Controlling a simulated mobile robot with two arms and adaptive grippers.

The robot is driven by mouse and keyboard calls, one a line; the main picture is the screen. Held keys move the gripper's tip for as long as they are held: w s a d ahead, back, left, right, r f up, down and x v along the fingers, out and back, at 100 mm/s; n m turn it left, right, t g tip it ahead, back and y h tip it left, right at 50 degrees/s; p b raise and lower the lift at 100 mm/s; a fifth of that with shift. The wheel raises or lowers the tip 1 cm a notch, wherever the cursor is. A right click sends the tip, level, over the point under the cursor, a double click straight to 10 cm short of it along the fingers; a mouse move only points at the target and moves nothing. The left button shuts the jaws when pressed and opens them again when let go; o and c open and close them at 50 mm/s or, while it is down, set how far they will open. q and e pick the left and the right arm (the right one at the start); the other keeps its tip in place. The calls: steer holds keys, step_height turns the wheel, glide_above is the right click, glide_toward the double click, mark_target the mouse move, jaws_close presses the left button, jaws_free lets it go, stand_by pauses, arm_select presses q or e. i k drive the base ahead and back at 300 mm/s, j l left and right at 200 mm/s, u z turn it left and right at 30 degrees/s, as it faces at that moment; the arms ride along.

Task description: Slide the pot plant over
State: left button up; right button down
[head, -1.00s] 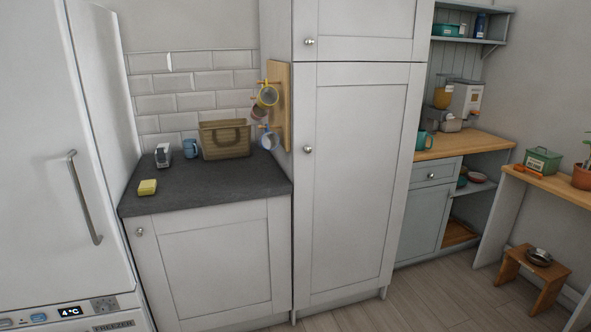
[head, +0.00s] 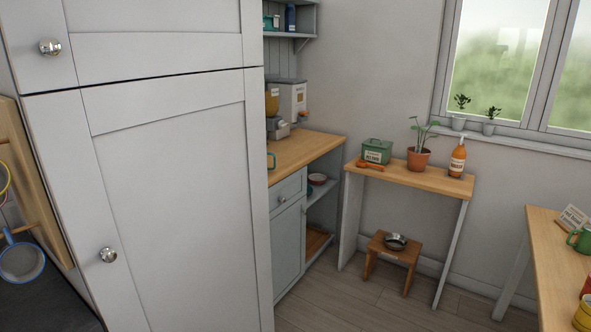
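The pot plant (head: 419,160) stands upright on a narrow wooden side table (head: 398,172) against the wall, in the middle right of the head view. It has a terracotta pot and a few green leaves on thin stems. An orange bottle (head: 457,160) with a white top stands just to its right. A green tin (head: 376,151) with a label stands to its left, with a small orange item (head: 369,164) in front of it. Neither of my grippers is in view.
A tall white cupboard (head: 180,190) fills the left foreground. A low wooden stool (head: 394,250) with a metal bowl (head: 396,241) stands under the side table. Two small potted plants (head: 488,125) sit on the windowsill. Another wooden table (head: 548,250) is at the right. Floor between is clear.

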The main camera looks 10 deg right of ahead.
mark_target(417, 156)
steer(key=i+l+z, duration=0.25)
steer(key=i+z, duration=0.6)
steer(key=i+j+z, duration=0.1)
steer(key=i+z, duration=0.35)
steer(key=i+u, duration=0.2)
steer(key=i, duration=0.3)
steer(key=i+l+u, duration=0.2)
steer(key=i, duration=0.3)
steer(key=i+u, duration=0.2)
steer(key=i, duration=0.3)
steer(key=i+l+u, duration=0.2)
steer(key=i, duration=0.3)
steer(key=l, duration=0.1)
